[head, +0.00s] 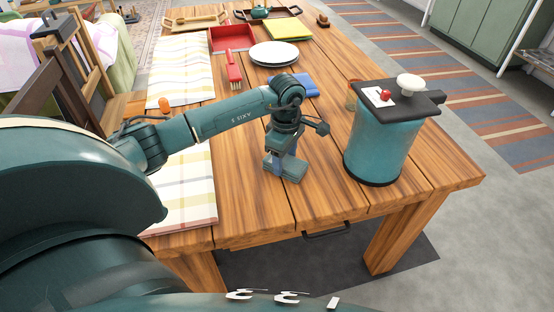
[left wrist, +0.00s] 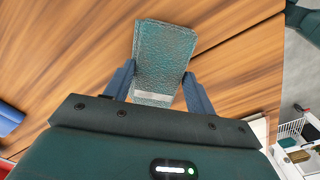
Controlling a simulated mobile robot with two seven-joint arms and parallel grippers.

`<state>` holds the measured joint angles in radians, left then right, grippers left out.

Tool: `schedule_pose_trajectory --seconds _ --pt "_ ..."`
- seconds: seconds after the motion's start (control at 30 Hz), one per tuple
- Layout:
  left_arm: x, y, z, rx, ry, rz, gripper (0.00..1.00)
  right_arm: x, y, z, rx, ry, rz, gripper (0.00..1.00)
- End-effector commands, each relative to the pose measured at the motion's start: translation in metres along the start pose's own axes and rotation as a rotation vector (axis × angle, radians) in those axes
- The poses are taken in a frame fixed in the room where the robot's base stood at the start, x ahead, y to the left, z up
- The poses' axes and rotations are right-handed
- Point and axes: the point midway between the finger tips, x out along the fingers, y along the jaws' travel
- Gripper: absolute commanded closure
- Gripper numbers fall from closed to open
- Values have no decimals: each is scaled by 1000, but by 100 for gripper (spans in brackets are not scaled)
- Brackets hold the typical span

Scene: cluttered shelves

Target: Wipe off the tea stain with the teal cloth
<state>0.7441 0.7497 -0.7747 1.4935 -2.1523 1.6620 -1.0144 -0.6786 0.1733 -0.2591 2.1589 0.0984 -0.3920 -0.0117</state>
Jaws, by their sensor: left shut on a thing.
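My left gripper (head: 286,158) is low over the front part of the wooden table, pointing down. In the left wrist view its two blue fingers (left wrist: 160,88) are shut on the teal cloth (left wrist: 165,52), a folded, textured pad between them. The cloth also shows under the gripper in the head view (head: 293,171). I cannot tell whether it touches the table. I see no tea stain in either view; it may be hidden under the cloth or arm. My right gripper is not in view.
A large teal canister (head: 372,150) with a dark board (head: 425,100) on top stands right of the gripper. A blue folded cloth (head: 303,87), plates (head: 274,52) and a red brush (head: 233,70) lie behind. The wooden tabletop (head: 245,205) is bare at the front.

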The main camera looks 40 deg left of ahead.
Motion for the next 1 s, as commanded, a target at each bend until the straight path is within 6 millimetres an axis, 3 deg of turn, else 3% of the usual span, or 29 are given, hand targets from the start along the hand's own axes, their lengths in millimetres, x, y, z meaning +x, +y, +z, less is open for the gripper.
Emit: schedule_pose_trajectory --seconds 0.43,1.0 --pt "-6 2 2 0 0 -1 70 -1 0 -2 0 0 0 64" --pt "-63 2 2 -1 1 1 70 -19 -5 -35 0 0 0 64"
